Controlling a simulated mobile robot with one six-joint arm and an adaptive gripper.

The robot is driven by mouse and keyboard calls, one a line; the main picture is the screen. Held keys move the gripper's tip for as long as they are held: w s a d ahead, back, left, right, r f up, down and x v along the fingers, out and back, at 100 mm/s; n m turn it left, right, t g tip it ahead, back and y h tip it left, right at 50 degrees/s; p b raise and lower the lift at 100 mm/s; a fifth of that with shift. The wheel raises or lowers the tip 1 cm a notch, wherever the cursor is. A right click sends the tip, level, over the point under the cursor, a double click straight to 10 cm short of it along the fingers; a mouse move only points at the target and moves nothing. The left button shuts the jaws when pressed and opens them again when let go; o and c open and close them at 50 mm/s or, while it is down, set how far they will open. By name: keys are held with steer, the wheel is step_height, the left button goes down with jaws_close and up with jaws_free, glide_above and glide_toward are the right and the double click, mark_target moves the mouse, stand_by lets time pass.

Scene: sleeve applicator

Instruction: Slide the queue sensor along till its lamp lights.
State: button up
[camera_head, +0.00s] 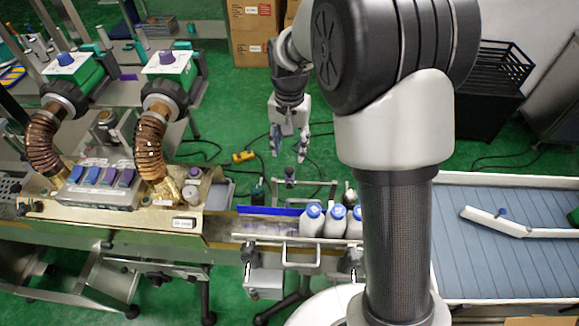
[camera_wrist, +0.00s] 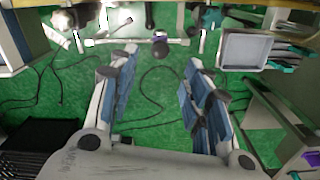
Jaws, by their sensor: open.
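My gripper (camera_head: 289,146) is open and empty, hanging over the green floor behind the conveyor. In the wrist view, its two blue-padded fingers (camera_wrist: 160,62) stand wide apart with floor between them. A rail frame (camera_head: 312,184) runs behind the conveyor, with a small dark knob (camera_head: 290,172) on it. This knob seems to be the purple-topped part (camera_wrist: 160,44) beyond the fingertips in the wrist view, apart from them. A small dark device (camera_head: 258,191) stands left of it at the belt. I cannot tell surely which part is the queue sensor, and no lit lamp is discernible.
White blue-capped bottles (camera_head: 312,219) stand on the conveyor (camera_head: 262,228). The machine with copper hoses (camera_head: 150,150) stands left; a grey tray (camera_head: 216,190) sits beside it and shows in the wrist view (camera_wrist: 244,50).

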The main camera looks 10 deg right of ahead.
mark_target(290, 168)
step_height(290, 168, down, 8)
steer(key=shift+b, duration=0.85)
jaws_close()
